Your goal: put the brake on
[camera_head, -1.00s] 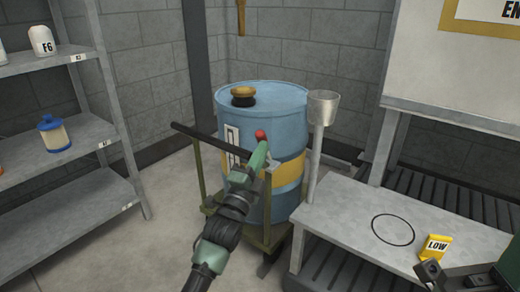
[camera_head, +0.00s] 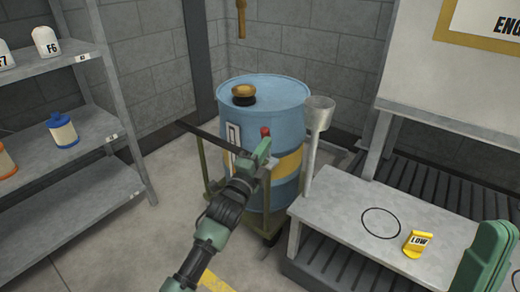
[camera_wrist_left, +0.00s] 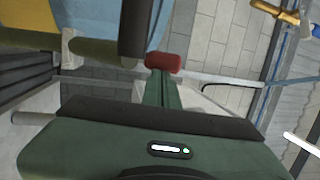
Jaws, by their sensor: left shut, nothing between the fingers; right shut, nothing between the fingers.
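The rest of the brake is hidden. My right gripper (camera_head: 488,255) is at the lower right, shut and empty, partly cut off by the frame.
A grey bench (camera_head: 345,220) with a black ring mark and a yellow LOW tag (camera_head: 417,243) stands right of the cart. A metal cup on a post (camera_head: 318,112) rises beside the drum. A shelf (camera_head: 85,135) stands at left. Floor between shelf and cart is clear.

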